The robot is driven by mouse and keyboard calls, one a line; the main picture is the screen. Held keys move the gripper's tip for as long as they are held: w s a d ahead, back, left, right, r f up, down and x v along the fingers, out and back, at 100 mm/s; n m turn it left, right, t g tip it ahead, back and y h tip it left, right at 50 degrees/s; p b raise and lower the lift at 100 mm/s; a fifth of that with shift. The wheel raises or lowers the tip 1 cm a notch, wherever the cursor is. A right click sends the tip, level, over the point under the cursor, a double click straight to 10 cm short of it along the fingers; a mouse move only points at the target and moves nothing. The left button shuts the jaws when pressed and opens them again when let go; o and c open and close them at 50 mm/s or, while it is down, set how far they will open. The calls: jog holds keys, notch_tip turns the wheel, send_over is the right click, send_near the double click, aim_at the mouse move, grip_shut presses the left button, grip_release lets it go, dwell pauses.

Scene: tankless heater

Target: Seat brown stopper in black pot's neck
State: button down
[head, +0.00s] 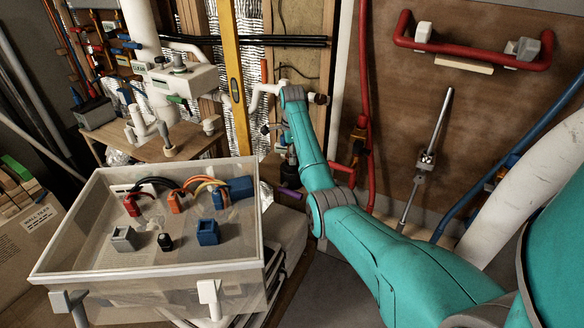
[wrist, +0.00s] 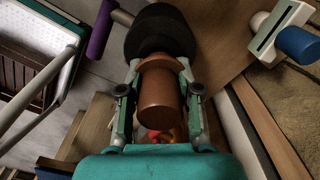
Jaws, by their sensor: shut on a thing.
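My gripper (wrist: 160,72) is shut on the brown stopper (wrist: 163,92) in the wrist view, with one finger on each side of it. The stopper has a wider brown collar at its far end. The black pot (wrist: 160,35) is a dark rounded shape just beyond that collar. The collar overlaps the pot's near edge in the picture; I cannot tell whether they touch, and the neck opening is hidden. In the head view my gripper is small and partly hidden at the far end of my arm, and the stopper cannot be made out.
A clear bin (head: 48,270) with several coloured parts stands at left in the head view. A purple cylinder (head: 290,193) lies near the arm's end; it also shows in the wrist view (wrist: 100,30). A white-and-blue fitting (wrist: 283,32) is right of the pot. Pipes line the wall behind.

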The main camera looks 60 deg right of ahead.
jog(key=shift+f, duration=0.25)
dwell(0.3)
jog(key=shift+r, duration=0.15)
jog(key=shift+r, duration=0.35)
dwell(0.5)
jog(key=shift+f, duration=0.45)
dwell(1.0)
jog(key=shift+r, duration=0.1)
dwell(0.3)
jog(key=shift+r, duration=0.3)
dwell(0.6)
jog(key=shift+f, duration=0.5)
dwell(1.1)
